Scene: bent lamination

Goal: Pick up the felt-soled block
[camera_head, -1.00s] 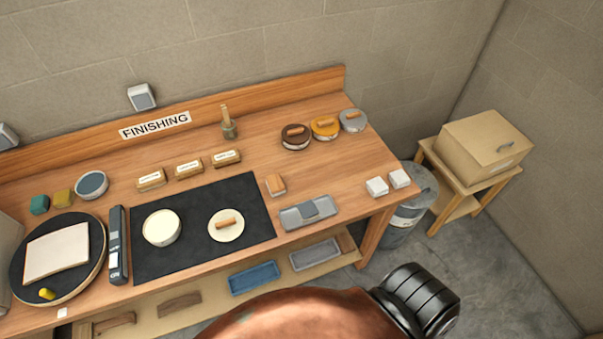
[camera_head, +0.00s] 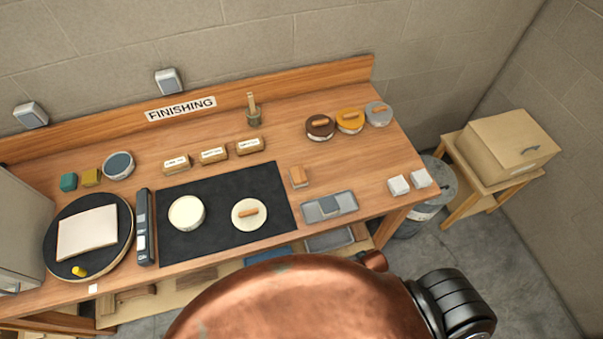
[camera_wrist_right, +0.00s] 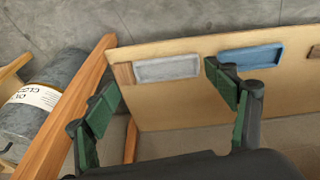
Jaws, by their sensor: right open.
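A small wooden block (camera_head: 299,177) with a paler edge along its lower side lies on the bench, just right of the black mat; it looks like the felt-soled block, though its underside is hidden. My right gripper (camera_wrist_right: 165,88) is open and empty in the right wrist view. It is over the bench's lower shelf, and the block is not in that view. My left gripper is not in view.
The lower shelf (camera_wrist_right: 175,112) holds trays.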

